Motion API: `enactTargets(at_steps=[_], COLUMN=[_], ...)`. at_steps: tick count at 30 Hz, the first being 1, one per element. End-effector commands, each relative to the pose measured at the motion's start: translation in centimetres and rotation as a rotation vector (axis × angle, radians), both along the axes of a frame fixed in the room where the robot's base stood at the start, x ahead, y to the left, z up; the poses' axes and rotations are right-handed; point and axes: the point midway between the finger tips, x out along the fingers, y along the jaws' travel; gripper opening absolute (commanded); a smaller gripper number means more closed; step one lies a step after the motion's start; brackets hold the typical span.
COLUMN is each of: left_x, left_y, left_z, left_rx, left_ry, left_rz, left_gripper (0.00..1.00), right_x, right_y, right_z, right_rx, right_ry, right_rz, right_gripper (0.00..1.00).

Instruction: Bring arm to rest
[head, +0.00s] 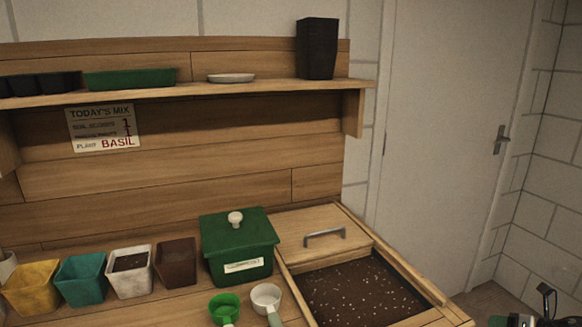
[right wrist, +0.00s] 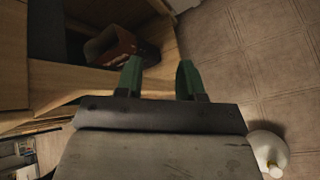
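My right gripper (right wrist: 160,78) shows in the right wrist view with its two green fingertips apart and nothing between them. It points over the floor beside the wooden bench. In the head view, part of my right arm (head: 541,308) shows at the bottom right corner, off the right side of the bench and clear of the things on it. My left arm and left gripper are not in view.
The bench holds yellow, teal, white and brown pots (head: 176,262), a green lidded box (head: 238,250), two scoops (head: 266,298) and a soil bin (head: 437,293). A white round container (right wrist: 268,146) stands on the tiled floor (right wrist: 245,60), which is otherwise mostly clear.

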Motion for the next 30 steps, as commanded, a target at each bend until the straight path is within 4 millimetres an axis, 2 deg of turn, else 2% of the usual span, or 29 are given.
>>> enactTargets(at_steps=[1,3,5,9,11,15,21,23,24,26,29,30], left_x=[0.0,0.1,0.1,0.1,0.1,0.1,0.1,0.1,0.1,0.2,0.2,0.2], left_y=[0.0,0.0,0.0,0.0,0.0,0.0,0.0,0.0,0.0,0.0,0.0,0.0], left_z=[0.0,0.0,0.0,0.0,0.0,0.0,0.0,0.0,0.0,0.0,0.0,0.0], left_rx=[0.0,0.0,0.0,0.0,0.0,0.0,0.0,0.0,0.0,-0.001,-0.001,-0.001], left_ry=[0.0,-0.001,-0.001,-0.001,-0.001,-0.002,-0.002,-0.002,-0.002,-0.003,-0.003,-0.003], left_rz=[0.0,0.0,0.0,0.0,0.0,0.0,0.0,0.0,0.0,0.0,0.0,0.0], left_gripper=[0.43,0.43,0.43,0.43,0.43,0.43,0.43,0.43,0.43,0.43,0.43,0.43], right_x=[-2.3,-5.1,-7.8,-15.3,-19.0,-27.9,-40.0,-43.5,-45.2,-45.3,-46.6,-47.1], right_y=[-2.6,-6.0,-8.9,-15.1,-17.5,-22.3,-26.9,-27.9,-27.6,-24.3,-19.6,-17.6], right_z=[-3.3,-6.2,-8.5,-12.9,-14.4,-16.8,-18.1,-18.0,-18.7,-22.1,-26.3,-28.0], right_rx=[0.095,0.212,0.292,0.425,0.467,0.529,0.558,0.555,0.567,0.613,0.662,0.683], right_ry=[0.035,0.059,0.074,0.096,0.097,0.078,0.005,-0.026,-0.031,0.032,0.115,0.15], right_rz=[-0.182,-0.423,-0.613,-1.025,-1.191,-1.55,-1.978,-2.093,-2.151,-2.156,-2.185,-2.198], right_gripper=[0.38,0.38,0.38,0.38,0.38,0.38,0.38,0.38,0.38,0.38,0.38,0.38])
